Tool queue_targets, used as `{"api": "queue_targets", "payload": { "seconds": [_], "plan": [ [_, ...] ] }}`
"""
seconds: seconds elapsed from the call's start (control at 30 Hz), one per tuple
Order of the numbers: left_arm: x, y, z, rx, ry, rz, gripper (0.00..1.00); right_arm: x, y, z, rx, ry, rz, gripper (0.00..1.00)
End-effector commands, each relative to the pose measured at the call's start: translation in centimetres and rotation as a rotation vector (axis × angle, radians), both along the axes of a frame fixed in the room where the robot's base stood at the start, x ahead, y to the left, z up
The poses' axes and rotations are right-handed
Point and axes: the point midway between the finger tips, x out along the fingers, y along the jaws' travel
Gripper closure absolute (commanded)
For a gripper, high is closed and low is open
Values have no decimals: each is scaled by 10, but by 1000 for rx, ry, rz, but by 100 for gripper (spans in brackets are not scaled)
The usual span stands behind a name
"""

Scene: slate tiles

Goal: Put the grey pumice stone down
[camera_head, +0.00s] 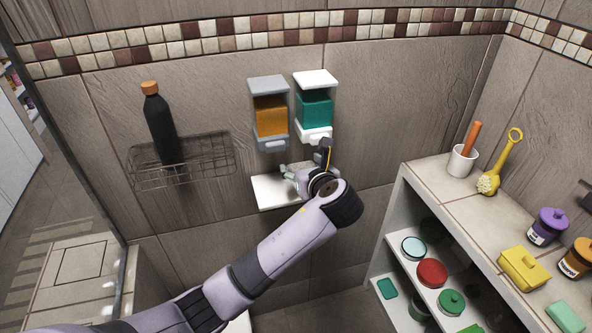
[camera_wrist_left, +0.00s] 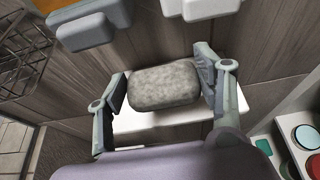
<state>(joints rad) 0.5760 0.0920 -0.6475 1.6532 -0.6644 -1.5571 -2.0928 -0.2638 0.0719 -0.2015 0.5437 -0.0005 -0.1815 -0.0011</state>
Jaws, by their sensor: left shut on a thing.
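The grey pumice stone (camera_wrist_left: 165,86) is a speckled, rounded block. It sits between the two fingers of my left gripper (camera_wrist_left: 162,78), which is shut on it. In the wrist view, the stone is over a small white wall shelf (camera_wrist_left: 150,124); whether it touches the shelf I cannot tell. In the head view my left gripper (camera_head: 304,170) is over the right part of the white shelf (camera_head: 272,194), below the dispensers. There the stone is mostly hidden by my gripper and wrist. My right gripper is not in view.
Two wall dispensers, one orange (camera_head: 270,116) and one teal (camera_head: 314,108), hang just above the shelf. A wire basket (camera_head: 205,163) with a dark bottle (camera_head: 160,123) is to the left. A tiled shelf unit (camera_head: 440,195) with jars and brushes stands at the right.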

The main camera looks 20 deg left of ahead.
Motion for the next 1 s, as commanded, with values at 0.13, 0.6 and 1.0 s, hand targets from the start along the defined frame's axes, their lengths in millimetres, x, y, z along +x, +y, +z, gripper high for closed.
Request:
{"api": "queue_targets", "payload": {
  "seconds": [0.13,0.6,1.0],
  "plan": [
    [29,20,2,2,0,2,70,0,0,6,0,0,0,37],
    [37,26,-49,2,5,-1,70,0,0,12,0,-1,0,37],
    [44,30,-70,0,0,-1,70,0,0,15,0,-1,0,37]
  ]
}}
